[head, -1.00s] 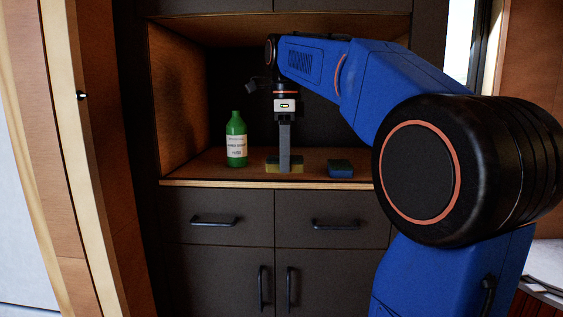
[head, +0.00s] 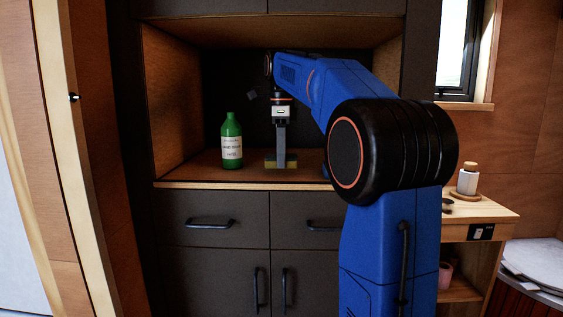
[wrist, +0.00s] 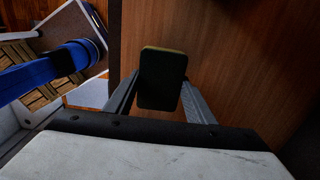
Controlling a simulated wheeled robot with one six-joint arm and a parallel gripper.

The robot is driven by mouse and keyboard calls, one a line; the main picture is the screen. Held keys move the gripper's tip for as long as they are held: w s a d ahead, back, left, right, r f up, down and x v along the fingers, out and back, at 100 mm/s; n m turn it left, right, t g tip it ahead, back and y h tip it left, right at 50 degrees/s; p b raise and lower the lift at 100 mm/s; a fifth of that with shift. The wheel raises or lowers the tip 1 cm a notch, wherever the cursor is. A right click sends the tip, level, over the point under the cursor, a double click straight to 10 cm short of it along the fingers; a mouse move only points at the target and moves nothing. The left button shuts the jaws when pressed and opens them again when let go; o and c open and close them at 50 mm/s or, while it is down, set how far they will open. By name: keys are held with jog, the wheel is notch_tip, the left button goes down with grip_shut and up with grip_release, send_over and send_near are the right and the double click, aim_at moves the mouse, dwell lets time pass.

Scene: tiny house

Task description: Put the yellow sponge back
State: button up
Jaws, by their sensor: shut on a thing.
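The yellow sponge (head: 270,164) is inside the open cabinet niche, low over its wooden shelf. My gripper (head: 281,160) points straight down and is shut on it. In the wrist view the sponge (wrist: 162,80) sits between the two fingers of my gripper (wrist: 160,100); its dark face is toward the camera, with a yellow edge at the far side. I cannot tell whether the sponge touches the shelf. Parts of the sponge are hidden by the fingers.
A green bottle (head: 231,142) with a white label stands on the shelf to the left. My arm covers the shelf's right part, where a blue sponge showed earlier. Grey drawers (head: 210,223) lie below. A side table (head: 485,226) with a white dispenser (head: 467,180) stands at right.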

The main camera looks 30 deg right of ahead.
jog(key=shift+f, duration=0.95)
jog(key=shift+f, duration=0.1)
jog(key=o, duration=1.1)
jog(key=shift+r, duration=3.85)
